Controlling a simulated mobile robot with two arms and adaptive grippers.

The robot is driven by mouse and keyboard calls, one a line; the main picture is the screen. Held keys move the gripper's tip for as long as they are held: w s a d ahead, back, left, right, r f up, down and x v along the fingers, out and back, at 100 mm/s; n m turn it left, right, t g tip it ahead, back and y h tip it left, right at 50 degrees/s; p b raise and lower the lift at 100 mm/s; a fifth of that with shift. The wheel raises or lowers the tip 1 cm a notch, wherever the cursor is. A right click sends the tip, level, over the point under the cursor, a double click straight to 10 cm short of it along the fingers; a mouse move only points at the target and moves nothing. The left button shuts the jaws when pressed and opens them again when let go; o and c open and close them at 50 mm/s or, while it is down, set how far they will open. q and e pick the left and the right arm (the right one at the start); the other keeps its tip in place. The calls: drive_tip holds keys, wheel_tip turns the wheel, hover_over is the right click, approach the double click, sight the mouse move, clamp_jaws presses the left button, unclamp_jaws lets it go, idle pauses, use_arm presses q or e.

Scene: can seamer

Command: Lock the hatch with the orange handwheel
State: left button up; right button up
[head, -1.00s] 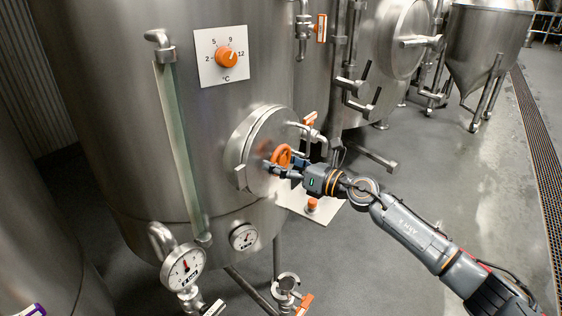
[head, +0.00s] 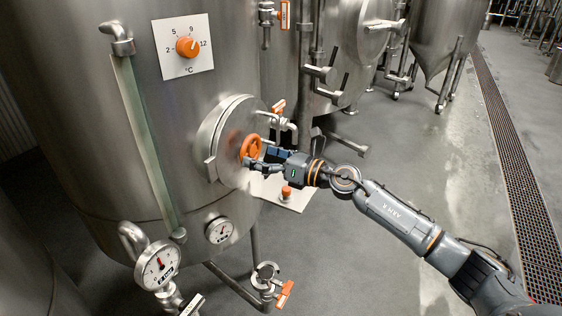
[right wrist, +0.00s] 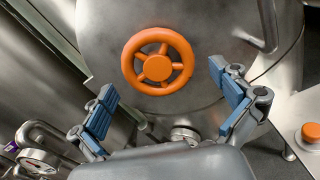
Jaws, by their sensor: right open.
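The orange handwheel (head: 251,148) sits at the centre of the round steel hatch (head: 226,133) on the front of the large tank. In the right wrist view the handwheel (right wrist: 158,61) faces the camera, with its spokes and hub visible, and the hatch (right wrist: 97,38) lies behind it. The hatch looks closed against its frame. My right gripper (head: 262,158) is close to the handwheel in the head view. In the right wrist view its blue-padded fingers (right wrist: 166,95) are spread apart and empty, with the handwheel beyond and between them. My left gripper is not in view.
A temperature dial (head: 187,46) and a sight tube (head: 146,140) are on the tank. Gauges (head: 158,264) and an orange-handled valve (head: 284,293) sit lower down. An orange button (right wrist: 312,131) stands right of the gripper.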

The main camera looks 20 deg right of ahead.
drive_tip(key=v, duration=0.9)
drive_tip(key=shift+s+d, duration=0.2)
